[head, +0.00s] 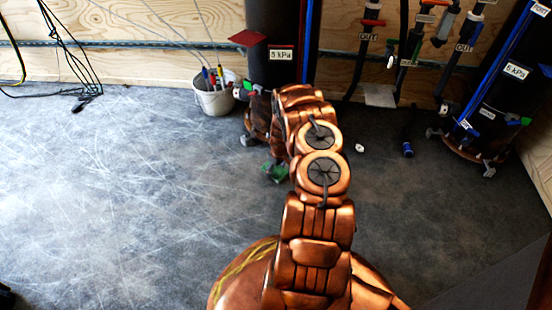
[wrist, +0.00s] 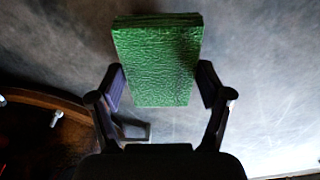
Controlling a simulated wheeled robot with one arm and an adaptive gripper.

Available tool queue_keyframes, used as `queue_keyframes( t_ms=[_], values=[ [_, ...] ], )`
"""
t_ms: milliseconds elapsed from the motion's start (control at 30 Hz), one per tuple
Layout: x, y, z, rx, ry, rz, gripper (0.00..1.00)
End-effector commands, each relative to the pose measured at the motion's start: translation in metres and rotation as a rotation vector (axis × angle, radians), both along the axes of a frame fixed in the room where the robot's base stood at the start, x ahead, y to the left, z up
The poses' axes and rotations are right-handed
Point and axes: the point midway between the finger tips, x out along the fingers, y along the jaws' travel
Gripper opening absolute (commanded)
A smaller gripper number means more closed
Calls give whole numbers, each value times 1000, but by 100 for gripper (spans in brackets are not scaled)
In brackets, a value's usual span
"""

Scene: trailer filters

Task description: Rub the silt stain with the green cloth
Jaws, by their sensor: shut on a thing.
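The green cloth (wrist: 157,60), a thick folded pad with a wrinkled surface, is between the two fingers of my gripper (wrist: 161,84) in the wrist view. The gripper is shut on it, and the pad sticks out past the fingertips over grey floor. In the head view a little of the green cloth (head: 273,172) shows low over the floor, left of my arm. My arm hides most of the gripper there. I cannot tell whether the cloth touches the floor. I cannot make out a silt stain clearly in either view; pale streaks cover much of the floor.
A white bucket of tools (head: 215,100) stands by the plywood wall. A black filter column (head: 272,45) is behind my arm, and another (head: 505,85) stands at the right on casters. A small blue-ended part (head: 407,150) lies on the floor.

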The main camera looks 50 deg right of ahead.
Motion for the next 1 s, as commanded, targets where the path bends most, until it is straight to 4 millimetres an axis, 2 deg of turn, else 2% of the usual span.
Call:
queue_keyframes(
  t_ms=[33, 500, 900, 1000],
  values=[
    [1, 0, 10, 0, -1, 1, 49],
    [4, 4, 49, -1, -1, 8, 49],
    [4, 4, 50, -1, -1, 9, 49],
    [8, 6, 55, -2, -2, 11, 49]
  ],
)
